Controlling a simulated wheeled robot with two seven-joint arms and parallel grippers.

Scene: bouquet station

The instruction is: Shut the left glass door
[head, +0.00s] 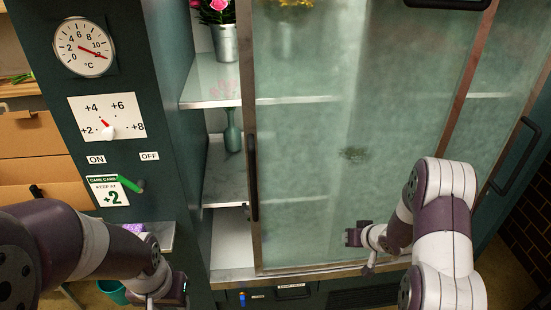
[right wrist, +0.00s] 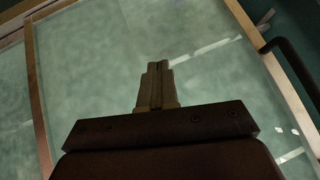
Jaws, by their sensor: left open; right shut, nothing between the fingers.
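The left glass door (head: 330,150) is a frosted sliding panel with a pale metal frame. It stands partly open, with a gap on its left where shelves show. Its black upright handle (head: 253,178) is on its left edge. My right gripper (head: 357,238) is in front of the lower part of the glass, right of the handle. Its fingers are shut and empty, and they also show in the right wrist view (right wrist: 156,80). I cannot tell whether they touch the glass. My left gripper (head: 166,299) is low at the left, partly cut off, open, away from the door.
Shelves (head: 212,80) in the gap hold a metal vase with pink flowers (head: 224,42) and a green bottle vase (head: 233,132). A right door with a black handle (head: 517,155) is at right. A thermometer (head: 83,47) and dial panel (head: 106,117) are at left.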

